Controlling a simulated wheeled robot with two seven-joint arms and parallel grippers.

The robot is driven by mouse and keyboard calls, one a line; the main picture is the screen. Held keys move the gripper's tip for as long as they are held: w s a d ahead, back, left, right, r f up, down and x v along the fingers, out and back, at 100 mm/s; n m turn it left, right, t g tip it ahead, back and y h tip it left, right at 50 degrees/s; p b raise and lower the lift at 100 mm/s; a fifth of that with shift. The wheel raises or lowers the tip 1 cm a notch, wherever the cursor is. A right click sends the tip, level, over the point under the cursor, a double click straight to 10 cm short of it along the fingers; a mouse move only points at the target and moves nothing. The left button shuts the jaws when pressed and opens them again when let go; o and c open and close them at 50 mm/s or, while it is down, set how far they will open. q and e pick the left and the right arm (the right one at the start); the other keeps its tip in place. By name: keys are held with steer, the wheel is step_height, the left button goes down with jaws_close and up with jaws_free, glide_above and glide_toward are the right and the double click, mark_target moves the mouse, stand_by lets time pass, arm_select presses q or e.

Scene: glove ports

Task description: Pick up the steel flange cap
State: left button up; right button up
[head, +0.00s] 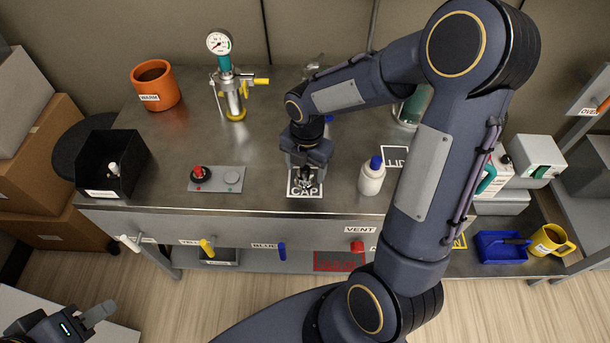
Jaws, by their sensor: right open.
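My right gripper (305,178) points down over a white label marked CAP (304,191) near the front edge of the steel bench. Its jaws are open. A small metallic shape shows between and below the fingers, on the label; it may be the steel flange cap, but the gripper hides most of it and I cannot tell whether they touch. My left gripper (95,313) is at the lower left, away from the bench; its finger opening is not clear.
A white bottle with a blue lid (372,176) stands just right of my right gripper. A button box (216,179) and a black bin (112,165) are to the left. A gauge stand (231,85) and an orange WARM pot (155,85) are behind. Coloured valve handles line the front.

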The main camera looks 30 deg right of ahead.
steer(key=shift+f, duration=0.3)
steer(key=shift+c, duration=0.5)
steer(key=c, duration=1.1)
steer(key=shift+o, duration=0.2)
steer(key=shift+r, duration=0.15)
